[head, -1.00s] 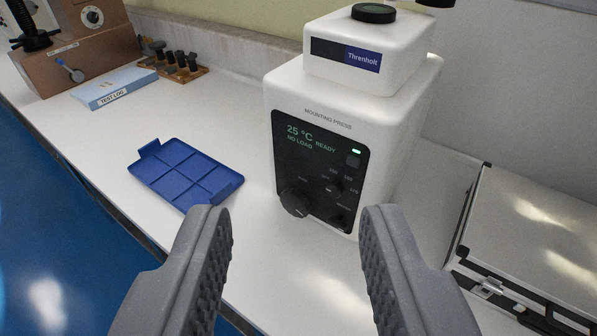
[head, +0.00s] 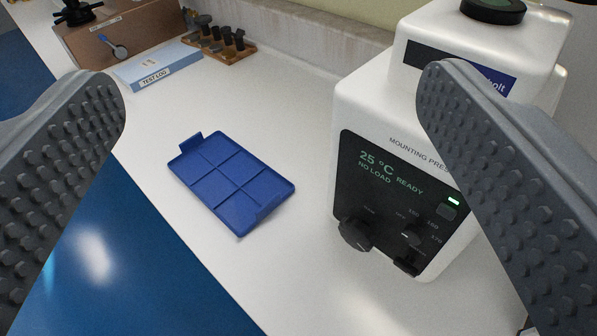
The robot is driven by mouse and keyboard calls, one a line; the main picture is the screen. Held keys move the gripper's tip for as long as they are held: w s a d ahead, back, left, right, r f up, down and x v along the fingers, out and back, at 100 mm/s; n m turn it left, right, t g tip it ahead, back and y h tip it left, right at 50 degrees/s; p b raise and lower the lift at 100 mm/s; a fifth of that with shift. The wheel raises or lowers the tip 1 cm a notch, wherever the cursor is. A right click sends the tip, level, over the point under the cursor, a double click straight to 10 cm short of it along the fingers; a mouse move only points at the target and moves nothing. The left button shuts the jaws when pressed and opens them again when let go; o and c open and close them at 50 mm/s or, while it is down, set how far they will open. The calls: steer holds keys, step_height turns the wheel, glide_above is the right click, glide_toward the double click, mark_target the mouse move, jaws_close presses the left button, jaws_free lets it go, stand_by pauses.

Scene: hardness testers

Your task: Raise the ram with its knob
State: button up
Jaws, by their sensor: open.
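The mounting press (head: 365,120) is a white machine at the right, with a black front panel reading "25 °C READY NO LOAD". A large black knob (head: 355,234) sits at the panel's lower left. A smaller knob (head: 411,234) and a small black lever or switch (head: 407,266) sit to its right. Which control is the ram's is too small to read. My gripper (head: 270,85) is open and empty, its two grey ridged fingers wide apart in the foreground. The right finger covers part of the press and its panel. No finger visibly touches the press.
A blue divided tray (head: 237,184) lies on the white bench left of the press. The bench front is clear.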

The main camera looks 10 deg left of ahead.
steer(key=w+a+f+m+t+h+p, duration=0.1)
steer(key=w+a+f+m+h+p, duration=0.15)
steer(key=w, duration=0.55)
steer(key=w+a+f+m+t+h+p, duration=0.15)
steer(key=w+a+f, duration=0.25)
steer(key=w, duration=0.4)
steer(key=g+h+p, duration=0.4)
steer(key=g+h, duration=0.6)
glide_toward(353, 239)
steer(key=shift+m, duration=0.3)
steer(key=b+x, duration=0.4)
steer(key=x, duration=0.6)
steer(key=shift+w+d+f, duration=0.15)
steer(key=shift+c, duration=0.3)
steer(key=c, duration=0.9)
